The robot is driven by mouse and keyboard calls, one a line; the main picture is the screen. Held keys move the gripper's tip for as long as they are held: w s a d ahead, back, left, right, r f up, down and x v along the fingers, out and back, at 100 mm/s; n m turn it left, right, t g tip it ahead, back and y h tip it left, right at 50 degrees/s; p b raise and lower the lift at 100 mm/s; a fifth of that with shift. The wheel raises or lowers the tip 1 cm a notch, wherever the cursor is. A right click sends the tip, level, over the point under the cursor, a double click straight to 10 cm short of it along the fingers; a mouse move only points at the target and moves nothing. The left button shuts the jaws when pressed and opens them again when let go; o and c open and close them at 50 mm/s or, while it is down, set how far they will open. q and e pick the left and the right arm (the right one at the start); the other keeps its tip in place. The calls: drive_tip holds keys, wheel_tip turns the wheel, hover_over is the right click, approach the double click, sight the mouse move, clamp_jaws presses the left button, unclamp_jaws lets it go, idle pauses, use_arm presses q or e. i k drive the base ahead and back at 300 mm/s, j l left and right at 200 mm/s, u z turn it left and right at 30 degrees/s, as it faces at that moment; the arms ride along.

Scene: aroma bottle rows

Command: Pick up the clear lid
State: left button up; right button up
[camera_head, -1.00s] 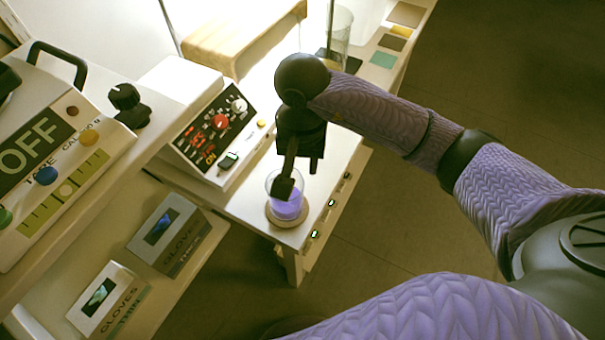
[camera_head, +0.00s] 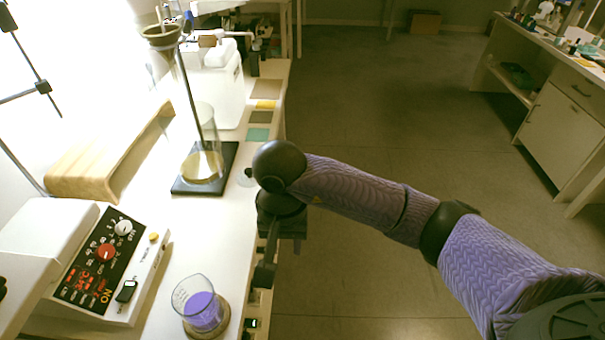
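A small clear round piece (camera_head: 246,177), possibly the clear lid, lies on the white bench just left of my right wrist; my arm partly hides it. My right gripper (camera_head: 265,274) hangs pointing down by the bench's right edge, nearer to me than that piece. Its fingers are seen edge-on, so whether they are open or shut does not show. Nothing is visible between them. A glass beaker (camera_head: 203,311) with purple liquid stands on a round cork coaster (camera_head: 222,321), left of and nearer than the gripper. My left gripper is out of view.
Coloured squares (camera_head: 258,134) lie along the bench's right edge. Open floor is to the right.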

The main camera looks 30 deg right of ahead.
sight(245, 179)
drive_tip(key=z, duration=0.5)
drive_tip(key=i+l+u, duration=0.4)
drive_tip(key=u, duration=0.2)
drive_tip(key=i+l+u, duration=0.15)
drive_tip(key=l+u, duration=0.15)
drive_tip(key=i+l+u, duration=0.1)
drive_tip(key=l+u, duration=0.2)
drive_tip(key=l, duration=0.15)
drive_tip(key=l+u, duration=0.3)
drive_tip(key=i+l+u, duration=0.1)
drive_tip(key=l+u, duration=0.25)
drive_tip(key=l, duration=0.15)
